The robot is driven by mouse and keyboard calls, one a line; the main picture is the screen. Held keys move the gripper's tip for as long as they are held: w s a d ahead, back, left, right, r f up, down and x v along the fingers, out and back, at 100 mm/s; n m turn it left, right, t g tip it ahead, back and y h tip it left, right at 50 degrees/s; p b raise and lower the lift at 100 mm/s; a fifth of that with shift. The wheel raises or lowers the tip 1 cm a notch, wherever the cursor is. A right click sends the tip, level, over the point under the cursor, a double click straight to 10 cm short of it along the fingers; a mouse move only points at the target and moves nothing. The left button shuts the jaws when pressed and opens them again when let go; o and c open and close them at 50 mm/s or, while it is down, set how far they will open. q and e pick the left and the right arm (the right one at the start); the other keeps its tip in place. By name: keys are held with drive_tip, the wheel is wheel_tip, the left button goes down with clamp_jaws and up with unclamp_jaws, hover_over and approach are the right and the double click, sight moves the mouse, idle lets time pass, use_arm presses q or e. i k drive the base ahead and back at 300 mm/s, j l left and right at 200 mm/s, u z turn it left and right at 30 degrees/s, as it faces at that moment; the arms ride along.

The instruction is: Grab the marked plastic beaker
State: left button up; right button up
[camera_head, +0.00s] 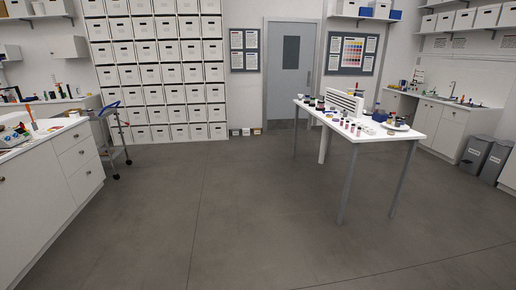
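I cannot pick out the marked plastic beaker for sure. A white table (390,138) on grey legs stands right of centre, with several small jars (352,128) and bottles on it, too small to read any marks. A blue item (380,116) is on its right part. More small vessels stand on the left counter (40,145) and along the counter at the back right. Neither of my grippers is in view.
The grey floor (210,220) is open in front and in the middle. A trolley (117,135) stands by the left counter. White box shelves (160,75) and a grey door (290,70) are at the back. Dark bins (476,152) stand at the right.

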sight(370, 109)
drive_tip(key=i+j, duration=0.1)
drive_tip(key=i, duration=2.65)
drive_tip(key=i+l+z, duration=0.35)
drive_tip(key=i, duration=0.6)
drive_tip(key=i+l+z, duration=0.15)
drive_tip(key=i+z, duration=0.2)
drive_tip(key=i, duration=0.6)
drive_tip(key=i+j+z, duration=0.1)
drive_tip(key=i+z, duration=0.3)
drive_tip(key=i, duration=0.55)
